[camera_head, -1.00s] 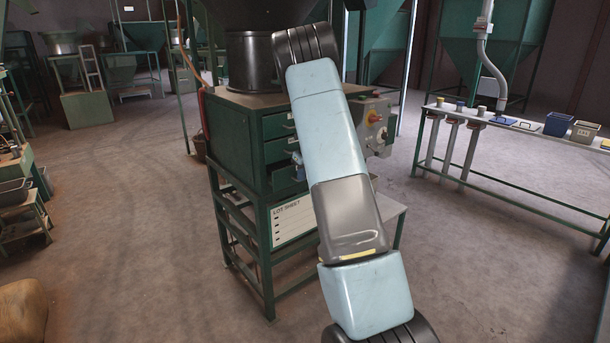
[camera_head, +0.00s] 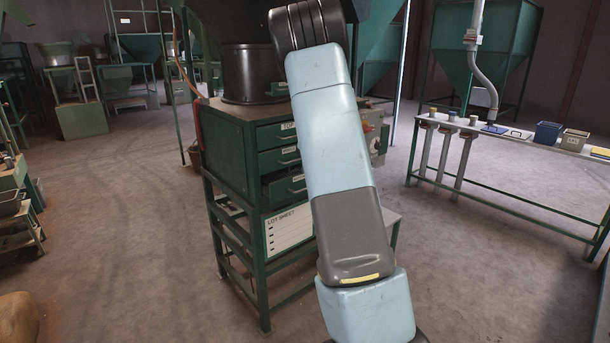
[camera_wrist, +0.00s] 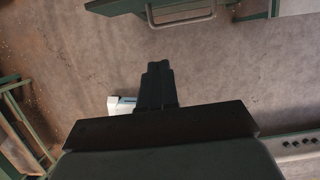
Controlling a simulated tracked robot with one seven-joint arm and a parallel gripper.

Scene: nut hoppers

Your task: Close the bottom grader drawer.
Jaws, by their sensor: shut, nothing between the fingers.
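The green grader cabinet (camera_head: 228,143) has three stacked drawers. The top drawer (camera_head: 272,137) and middle drawer (camera_head: 272,160) look flush. The bottom drawer (camera_head: 281,191) stands out a little, with a dark gap above its front. My arm hides the right part of the drawer fronts. My gripper is hidden in the head view. In the wrist view my gripper (camera_wrist: 158,66) is shut and empty, over bare floor. A green front with a pale handle (camera_wrist: 182,17) lies ahead of the fingertips, apart from them; I cannot tell which drawer it is.
A lot sheet board (camera_head: 288,231) hangs below the drawers on the green stand (camera_head: 262,290). A control box with a red knob (camera_head: 370,128) is on the cabinet's right side. A long bench (camera_head: 520,141) with bins stands at right. The floor between is clear.

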